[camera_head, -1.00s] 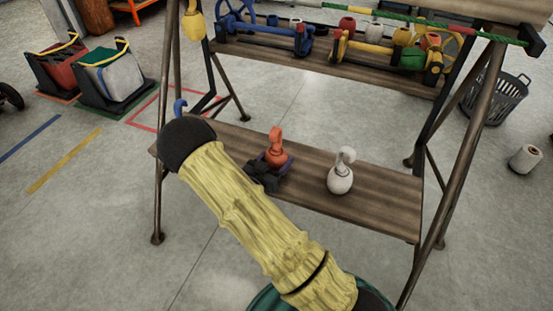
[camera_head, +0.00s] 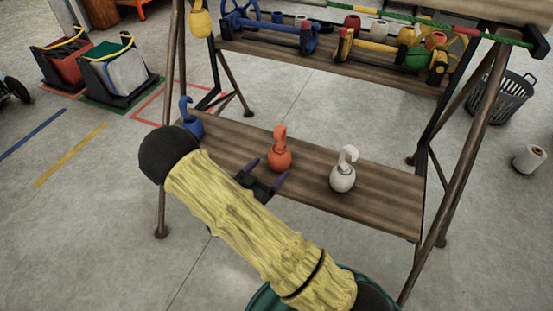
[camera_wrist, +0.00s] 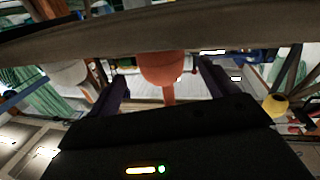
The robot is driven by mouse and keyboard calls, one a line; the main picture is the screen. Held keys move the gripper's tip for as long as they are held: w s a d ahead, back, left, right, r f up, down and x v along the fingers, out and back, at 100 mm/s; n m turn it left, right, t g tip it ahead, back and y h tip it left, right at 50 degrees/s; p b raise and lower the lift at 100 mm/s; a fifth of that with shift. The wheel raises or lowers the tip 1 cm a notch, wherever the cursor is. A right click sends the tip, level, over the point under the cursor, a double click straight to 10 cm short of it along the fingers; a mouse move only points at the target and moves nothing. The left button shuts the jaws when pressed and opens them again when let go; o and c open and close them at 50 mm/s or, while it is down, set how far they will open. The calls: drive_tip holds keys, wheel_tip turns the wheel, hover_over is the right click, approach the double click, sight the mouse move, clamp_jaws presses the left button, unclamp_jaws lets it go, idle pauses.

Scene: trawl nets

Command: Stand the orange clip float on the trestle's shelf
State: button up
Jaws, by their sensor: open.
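The orange clip float (camera_head: 280,155) stands upright on the trestle's lower shelf (camera_head: 385,205), between a blue clip float (camera_head: 190,122) on the left and a white one (camera_head: 343,175) on the right. My gripper (camera_head: 265,174) is open and empty, just in front of the orange float and apart from it. In the wrist view the orange float (camera_wrist: 164,70) appears upside down beyond the gap between my open fingers (camera_wrist: 162,85). My arm covers part of the shelf's left front edge in the head view.
The upper shelf holds blue and yellow reel frames (camera_head: 265,35) and small floats. A yellow float (camera_head: 200,24) hangs at the trestle's left. Trestle legs (camera_head: 465,165) flank the shelf. A dark basket (camera_head: 503,97) stands on the floor at right. Shelf space right of the white float is bare.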

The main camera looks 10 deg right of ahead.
drive_tip(key=v, duration=0.5)
drive_tip(key=shift+c, duration=0.3)
idle(1.3)
